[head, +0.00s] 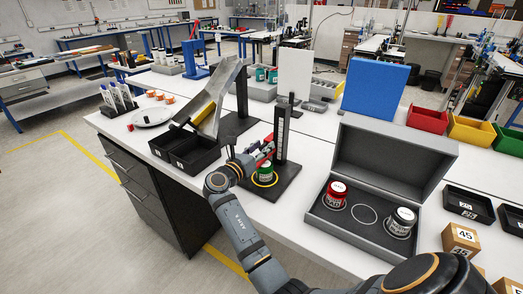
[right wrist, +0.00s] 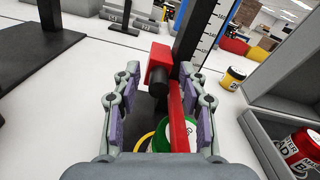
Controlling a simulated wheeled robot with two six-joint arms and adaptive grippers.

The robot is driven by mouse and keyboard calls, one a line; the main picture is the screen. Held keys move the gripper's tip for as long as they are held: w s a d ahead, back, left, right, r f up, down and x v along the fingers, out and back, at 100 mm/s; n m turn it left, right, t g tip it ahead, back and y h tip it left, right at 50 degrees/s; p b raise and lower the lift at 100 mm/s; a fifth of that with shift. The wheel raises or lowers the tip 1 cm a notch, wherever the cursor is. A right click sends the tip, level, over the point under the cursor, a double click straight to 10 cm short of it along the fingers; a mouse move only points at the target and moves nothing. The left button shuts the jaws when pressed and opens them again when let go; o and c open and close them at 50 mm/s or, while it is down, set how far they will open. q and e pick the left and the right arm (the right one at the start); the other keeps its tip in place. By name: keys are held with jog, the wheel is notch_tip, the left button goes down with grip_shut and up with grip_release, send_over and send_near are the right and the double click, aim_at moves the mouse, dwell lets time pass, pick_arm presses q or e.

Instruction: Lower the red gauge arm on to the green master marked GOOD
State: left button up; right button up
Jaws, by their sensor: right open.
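The green master (head: 265,172) stands upright on the black base (head: 287,187) of the gauge stand, inside a yellow ring. Its white and green top (right wrist: 184,133) shows partly in the right wrist view; its label is not readable. The red gauge arm (head: 268,149) reaches out above it from the dark upright with a white scale (head: 281,128). I cannot tell whether arm and master touch. My right gripper (head: 259,160) is open around the arm. In the right wrist view its fingers (right wrist: 160,82) stand either side of the red arm (right wrist: 179,118). My left gripper is not in view.
The open grey case (head: 326,212) on the right holds a red master (head: 337,191) and a dark-and-white one (head: 402,218), with an empty ring between. A black divided bin (head: 185,152) and metal chute stand left. A yellow-banded jar (right wrist: 232,77) stands beyond the stand.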

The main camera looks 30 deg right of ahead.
notch_tip(320, 180, up, 9)
jog(key=shift+r, duration=0.1)
dwell(0.5)
